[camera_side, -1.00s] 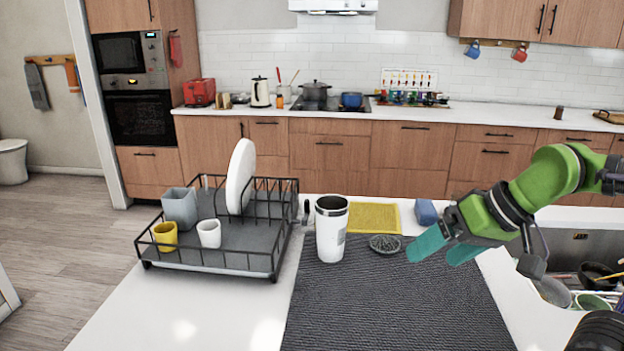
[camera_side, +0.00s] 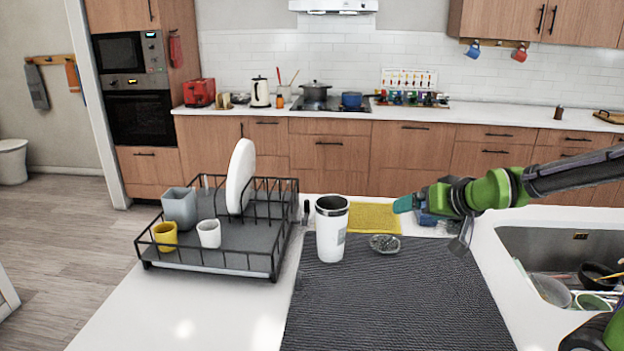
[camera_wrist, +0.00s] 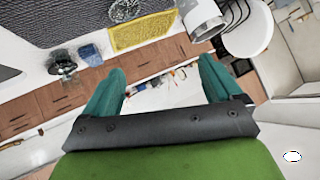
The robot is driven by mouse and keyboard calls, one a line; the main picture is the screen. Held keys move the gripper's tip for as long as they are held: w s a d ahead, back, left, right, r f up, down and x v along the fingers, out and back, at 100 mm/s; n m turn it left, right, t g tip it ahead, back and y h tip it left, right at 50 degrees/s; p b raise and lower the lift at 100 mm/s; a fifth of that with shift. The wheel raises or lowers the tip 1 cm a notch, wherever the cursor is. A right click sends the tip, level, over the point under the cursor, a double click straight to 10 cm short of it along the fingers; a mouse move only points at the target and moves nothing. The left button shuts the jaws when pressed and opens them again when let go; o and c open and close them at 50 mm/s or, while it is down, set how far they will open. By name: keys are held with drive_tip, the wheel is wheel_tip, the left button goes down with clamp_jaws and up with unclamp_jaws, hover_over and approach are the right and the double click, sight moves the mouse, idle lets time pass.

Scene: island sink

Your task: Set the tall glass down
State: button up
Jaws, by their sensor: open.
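My gripper (camera_side: 403,204) is open in the side view, above the back of the counter near the blue sponge. In the wrist view its two teal fingers (camera_wrist: 160,82) are spread with nothing between them. A clear, glass-like object (camera_wrist: 62,66) stands beside the blue sponge in the wrist view, outside the fingers. It may be the tall glass; its outline is unclear, and my gripper seems to hide it in the side view. A white tumbler with a dark rim (camera_side: 331,232) stands upright on the dark mat, apart from my gripper; it also shows in the wrist view (camera_wrist: 203,18).
The dish rack (camera_side: 218,262) with a plate and cups is at left. A yellow cloth (camera_side: 373,218), a scourer (camera_side: 384,244) and the blue sponge (camera_wrist: 90,54) lie near the dark mat (camera_side: 395,300). The sink (camera_side: 560,245) is at right. The mat's front is clear.

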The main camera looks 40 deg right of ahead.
drive_tip(key=w+d+f+m+t+h, duration=0.1)
drive_tip(key=d+f+h, duration=0.2)
drive_tip(key=d, duration=0.4)
drive_tip(key=w+d+f+m+h, duration=0.1)
drive_tip(key=w+d+f+h, duration=0.1)
drive_tip(key=d, duration=0.5)
drive_tip(key=s+d+f+t+h, duration=0.2)
drive_tip(key=s+d+f+h, duration=0.3)
drive_tip(key=s+d+f, duration=0.3)
drive_tip(key=x, duration=1.8)
drive_tip(key=c, duration=1.3)
drive_tip(key=shift+r, duration=0.1)
drive_tip(key=c, duration=0.4)
drive_tip(key=shift+o, duration=0.2)
